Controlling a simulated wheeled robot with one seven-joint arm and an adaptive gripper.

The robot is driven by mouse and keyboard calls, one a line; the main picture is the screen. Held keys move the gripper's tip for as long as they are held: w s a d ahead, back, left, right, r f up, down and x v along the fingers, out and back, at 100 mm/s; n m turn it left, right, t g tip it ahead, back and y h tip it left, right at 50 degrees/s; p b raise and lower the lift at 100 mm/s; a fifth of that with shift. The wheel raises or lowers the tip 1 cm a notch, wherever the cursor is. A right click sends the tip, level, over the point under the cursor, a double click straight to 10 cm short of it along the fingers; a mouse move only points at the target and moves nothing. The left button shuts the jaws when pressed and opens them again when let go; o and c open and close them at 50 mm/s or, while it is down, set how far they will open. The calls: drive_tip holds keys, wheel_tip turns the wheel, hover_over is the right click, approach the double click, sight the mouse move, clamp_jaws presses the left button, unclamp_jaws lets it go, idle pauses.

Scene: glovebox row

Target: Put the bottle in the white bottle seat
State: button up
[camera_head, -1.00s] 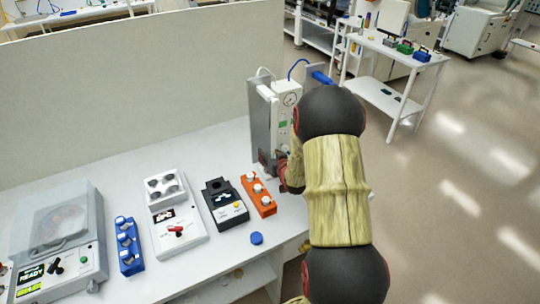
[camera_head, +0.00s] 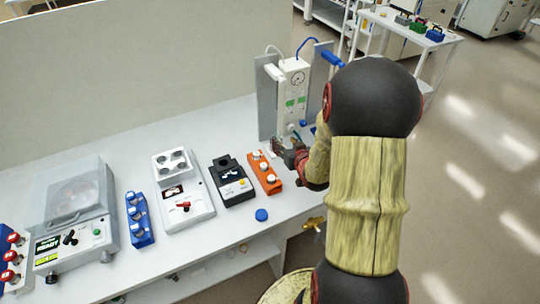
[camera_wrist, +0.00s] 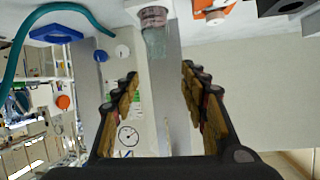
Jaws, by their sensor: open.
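A clear bottle (camera_wrist: 156,42) with a pinkish-white end shows in the wrist view, top centre, in line with the gap between my fingers and beyond their tips. I cannot tell whether it sits in a seat. My gripper (camera_wrist: 158,76) is open, and nothing shows clamped between its fingers. In the head view my gripper (camera_head: 287,149) is low in front of a tall white gauge station (camera_head: 291,88), just behind the orange rack. The bottle cannot be made out there. I cannot single out the white bottle seat with certainty.
Along the bench (camera_head: 90,155) stand the orange rack (camera_head: 264,174), a black device (camera_head: 232,183), a white device with several wells (camera_head: 183,190), a blue rack (camera_head: 139,220) and a clear-lidded machine (camera_head: 75,215). A blue disc (camera_head: 261,215) lies near the front edge. Grey panels (camera_head: 266,100) flank the station.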

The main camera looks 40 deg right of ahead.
drive_tip(key=s+a+r+n+g+y, duration=0.1)
drive_tip(key=s+a+r+n+g, duration=0.15)
drive_tip(key=a+r, duration=1.1)
drive_tip(key=s+a+r+n+g+y, duration=0.1)
drive_tip(key=s+a+r+g+y, duration=0.1)
drive_tip(key=s+a, duration=0.7)
drive_tip(key=s+a+r+n+g+y, duration=0.2)
drive_tip(key=s+a+r, duration=0.1)
drive_tip(key=s+a, duration=0.6)
drive_tip(key=shift+a, duration=0.45)
drive_tip(key=shift+f, duration=0.15)
